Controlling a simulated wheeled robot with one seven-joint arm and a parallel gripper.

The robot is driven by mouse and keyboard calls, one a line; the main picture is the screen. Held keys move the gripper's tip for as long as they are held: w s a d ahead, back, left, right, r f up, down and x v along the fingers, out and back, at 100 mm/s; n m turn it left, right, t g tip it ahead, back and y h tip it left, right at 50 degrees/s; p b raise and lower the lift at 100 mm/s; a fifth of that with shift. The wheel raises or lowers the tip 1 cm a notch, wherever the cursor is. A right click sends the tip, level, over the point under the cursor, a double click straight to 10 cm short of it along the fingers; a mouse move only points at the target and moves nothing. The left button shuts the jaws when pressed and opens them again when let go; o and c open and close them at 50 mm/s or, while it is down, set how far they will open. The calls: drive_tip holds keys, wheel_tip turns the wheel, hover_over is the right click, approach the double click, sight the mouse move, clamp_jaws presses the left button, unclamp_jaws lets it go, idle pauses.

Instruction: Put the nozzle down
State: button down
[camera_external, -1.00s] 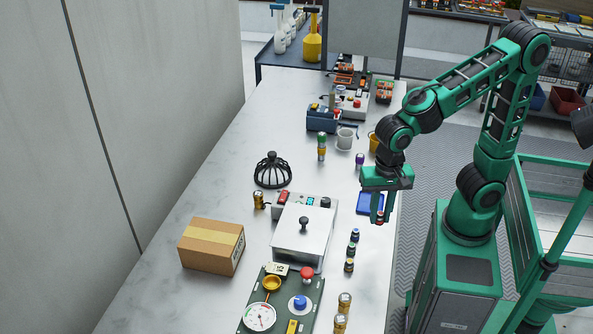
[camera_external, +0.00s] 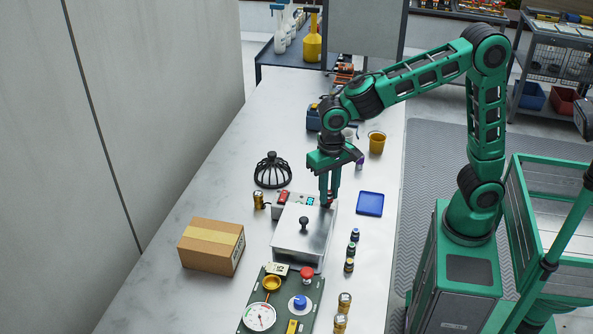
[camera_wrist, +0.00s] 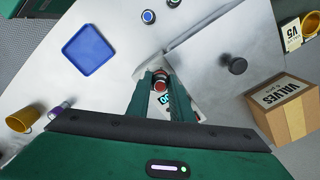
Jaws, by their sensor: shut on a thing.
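My gripper (camera_external: 328,201) is pointing down over the back right corner of the steel box with a lid (camera_external: 303,234), by its control panel (camera_external: 288,200). Its fingers are shut on a small dark piece with a red part, which I take as the nozzle (camera_wrist: 160,83); it shows between the fingertips in the wrist view. The fingers hide much of it in the outside view. I cannot tell whether it touches the box below. The flat blue tray (camera_external: 370,204) lies empty on the bench to the right of my gripper; it also shows in the wrist view (camera_wrist: 88,55).
A black ribbed dome (camera_external: 272,172) stands to the left, and a cardboard box (camera_external: 211,247) at front left. Small dark bottles (camera_external: 352,249) stand right of the steel box. A yellow cup (camera_external: 377,143) is farther back. A green board (camera_external: 312,312) with a gauge lies in front.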

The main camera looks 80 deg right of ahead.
drive_tip(key=w+d+f+n, duration=0.1)
drive_tip(key=w+d+f, duration=0.1)
drive_tip(key=w+d, duration=0.2)
drive_tip(key=w+d+f+n, duration=0.2)
drive_tip(key=w+d+f, duration=0.1)
drive_tip(key=d, duration=0.4)
drive_tip(key=w+d+f+n, duration=0.2)
drive_tip(key=w+d, duration=0.3)
drive_tip(key=shift+w+d+f, duration=0.15)
drive_tip(key=shift+w+f, duration=0.15)
drive_tip(key=shift+w, duration=0.05)
drive_tip(key=shift+s+d+r, duration=0.1)
drive_tip(key=shift+s+r, duration=0.1)
drive_tip(key=s+r+n, duration=0.2)
drive_tip(key=s+r, duration=0.7)
drive_tip(key=s, duration=0.3)
drive_tip(key=w+d+f, duration=0.1)
drive_tip(key=d+f, duration=0.1)
drive_tip(key=d, duration=0.1)
drive_tip(key=w+d+f, duration=0.1)
drive_tip(key=d+f, duration=0.2)
drive_tip(key=d, duration=0.1)
drive_tip(key=w+d+f, duration=0.1)
drive_tip(key=d+f, duration=0.1)
drive_tip(key=d, duration=0.2)
drive_tip(key=shift+d+f, duration=0.1)
drive_tip(key=shift+f, duration=0.05)
drive_tip(key=shift+d+f, duration=0.1)
drive_tip(key=shift+f, duration=1.95)
